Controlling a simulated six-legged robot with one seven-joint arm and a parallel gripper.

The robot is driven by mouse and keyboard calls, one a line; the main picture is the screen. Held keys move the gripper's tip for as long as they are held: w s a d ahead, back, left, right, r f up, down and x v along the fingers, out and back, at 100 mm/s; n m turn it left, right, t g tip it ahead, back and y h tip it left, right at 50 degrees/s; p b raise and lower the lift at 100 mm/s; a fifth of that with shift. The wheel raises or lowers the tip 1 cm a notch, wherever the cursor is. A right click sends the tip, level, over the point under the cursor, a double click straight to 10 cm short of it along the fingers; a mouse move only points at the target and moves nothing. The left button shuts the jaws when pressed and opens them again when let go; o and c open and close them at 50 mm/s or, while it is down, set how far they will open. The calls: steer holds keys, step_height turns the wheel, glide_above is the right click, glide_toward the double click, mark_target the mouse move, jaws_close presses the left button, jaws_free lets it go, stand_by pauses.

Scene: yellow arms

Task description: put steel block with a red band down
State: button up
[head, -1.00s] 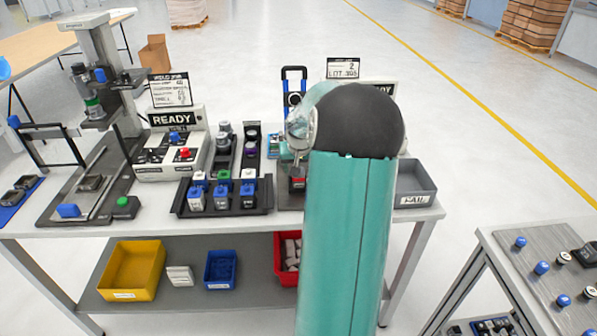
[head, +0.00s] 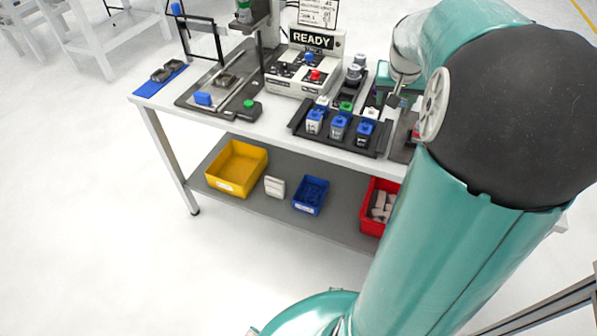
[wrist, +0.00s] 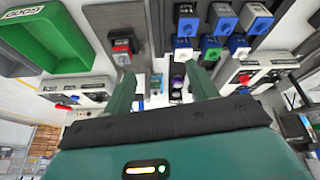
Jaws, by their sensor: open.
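The steel block with a red band (wrist: 122,50) stands on a grey plate in the wrist view, up and slightly left of my gripper. In the head view only a bit of red (head: 416,131) shows beside my arm, probably the same block. My gripper (wrist: 162,84) is open, its two green fingers wide apart with nothing held between them. The block is apart from the fingers or just beyond the left one; the exact gap cannot be told. In the head view my arm hides most of the plate and the block.
A black tray (head: 342,139) with several blue-, white- and green-topped blocks stands beside the plate. The READY box (head: 304,66) is behind it. A green GOOD bin (wrist: 42,38) shows in the wrist view. Yellow (head: 238,167), blue (head: 311,194) and red bins (head: 379,207) sit on the lower shelf.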

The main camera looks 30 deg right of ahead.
steer(key=s+a+r+n+t, duration=0.1)
steer(key=s+a+r+n, duration=0.1)
steer(key=a, duration=0.8)
steer(key=s+a+r+n, duration=0.2)
steer(key=a, duration=0.9)
steer(key=s+a+f+n+t+y, duration=0.1)
steer(key=s+a+n+y, duration=0.2)
steer(key=s+a, duration=0.7)
steer(key=a, duration=0.3)
steer(key=shift+f+n, duration=0.15)
steer(key=shift+n, duration=0.15)
steer(key=c, duration=0.5)
steer(key=shift+w+d, duration=0.1)
steer(key=shift+d, duration=0.05)
